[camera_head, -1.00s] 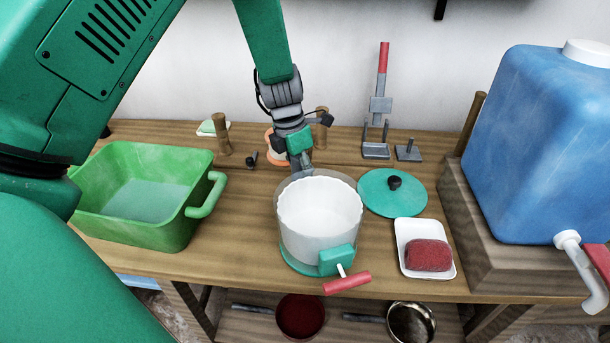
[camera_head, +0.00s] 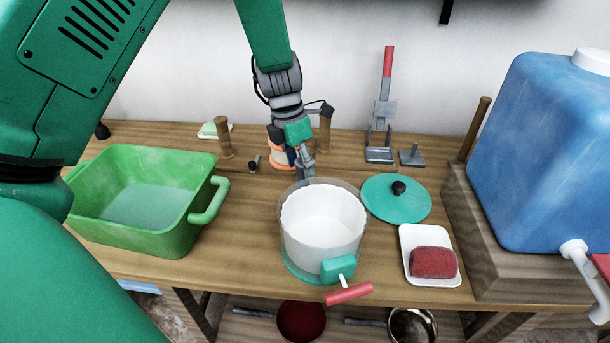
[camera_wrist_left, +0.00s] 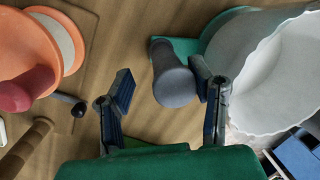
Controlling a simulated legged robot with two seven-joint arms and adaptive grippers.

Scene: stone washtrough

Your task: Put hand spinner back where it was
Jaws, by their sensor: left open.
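The hand spinner (camera_head: 323,226) stands upright on the wooden table, with a white basket in a clear bowl, a green base and a red crank handle (camera_head: 348,293) at the front. Its white basket also shows at the right of the left wrist view (camera_wrist_left: 275,75). My left gripper (camera_head: 307,168) is just behind the spinner's back rim. In the left wrist view my left gripper (camera_wrist_left: 165,95) is open, with a grey rounded post (camera_wrist_left: 173,78) between its fingers, closer to the right one. The post adjoins a green part; I cannot tell if the fingers touch it. My right gripper is not in view.
A green basin (camera_head: 140,200) stands left, and a green lid (camera_head: 396,200) and a white tray (camera_head: 455,270) with a red block (camera_head: 433,262) are right. An orange object (camera_head: 278,150) is behind my gripper. A blue tank (camera_head: 555,160) stands far right.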

